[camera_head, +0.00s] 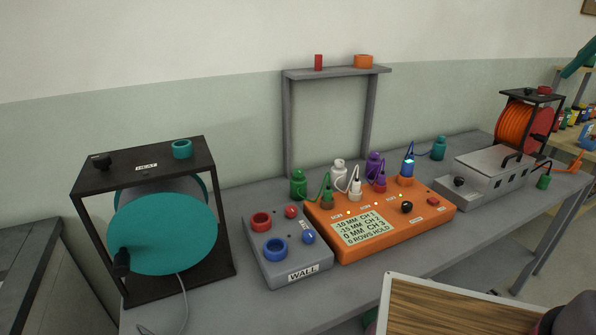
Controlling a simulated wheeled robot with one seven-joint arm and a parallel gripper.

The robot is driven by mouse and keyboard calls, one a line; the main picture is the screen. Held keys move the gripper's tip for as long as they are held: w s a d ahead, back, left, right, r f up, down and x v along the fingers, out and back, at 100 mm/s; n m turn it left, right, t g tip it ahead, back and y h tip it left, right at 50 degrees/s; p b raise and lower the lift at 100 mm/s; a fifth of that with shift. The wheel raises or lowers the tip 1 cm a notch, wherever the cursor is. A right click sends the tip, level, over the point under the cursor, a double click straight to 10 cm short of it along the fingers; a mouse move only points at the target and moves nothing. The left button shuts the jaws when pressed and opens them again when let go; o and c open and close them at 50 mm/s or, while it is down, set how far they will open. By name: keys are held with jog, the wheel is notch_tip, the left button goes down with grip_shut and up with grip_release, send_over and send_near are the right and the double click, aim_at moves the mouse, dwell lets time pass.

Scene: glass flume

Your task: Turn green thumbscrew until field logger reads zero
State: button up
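The field logger (385,232) is an orange box on the grey bench. Its pale screen (362,228) appears to read -10 MM CH 1, -15 MM CH 2, 0 MM CH 3 and 0 ROWS HOLD. I cannot tell whether either is the green thumbscrew. My gripper is not in view.
A grey WALL box (287,265) with red and blue rings adjoins the logger's left. A black-framed teal reel (162,235) stands further left, and a grey case (490,180) and orange reel (522,120) to the right. A wood-faced board (450,308) fills the lower right foreground. A grey shelf frame (337,73) rises behind.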

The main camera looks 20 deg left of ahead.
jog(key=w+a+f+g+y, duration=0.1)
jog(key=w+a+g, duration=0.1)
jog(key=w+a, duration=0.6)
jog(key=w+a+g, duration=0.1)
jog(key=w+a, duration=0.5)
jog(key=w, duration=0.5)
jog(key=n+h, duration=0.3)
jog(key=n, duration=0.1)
send_over(298, 171)
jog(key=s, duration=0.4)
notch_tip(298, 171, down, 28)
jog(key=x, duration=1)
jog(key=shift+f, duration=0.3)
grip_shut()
